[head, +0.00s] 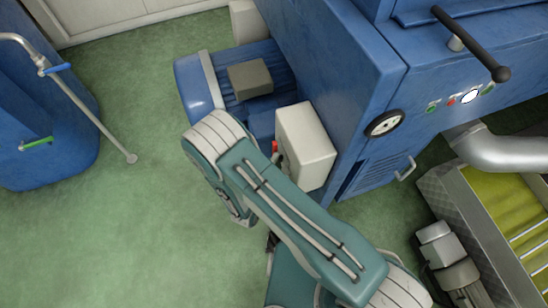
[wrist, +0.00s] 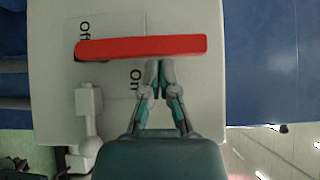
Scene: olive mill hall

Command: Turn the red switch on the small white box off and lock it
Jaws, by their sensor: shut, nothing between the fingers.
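The small white box (head: 306,146) is fixed to the side of the blue machine. Its face (wrist: 190,100) fills the middle of the wrist view. The red switch (wrist: 140,46) is a long bar lying crosswise there, its left end by the "Off" label (wrist: 84,30). The "On" label (wrist: 134,78) is on the near side of the bar. In the head view only a sliver of the red switch (head: 275,147) shows. My gripper (wrist: 159,66) is shut and empty, fingertips just below the bar; contact is unclear. A pale jointed fitting (wrist: 87,115) sits at the box's left; whether it is the lock is unclear.
A blue motor (head: 240,85) stands behind the box. The blue machine (head: 335,60) has a black-rimmed dial (head: 384,124) and a black lever (head: 470,45). A blue tank (head: 40,120) with a pipe stands at left. The green floor (head: 110,220) between is clear.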

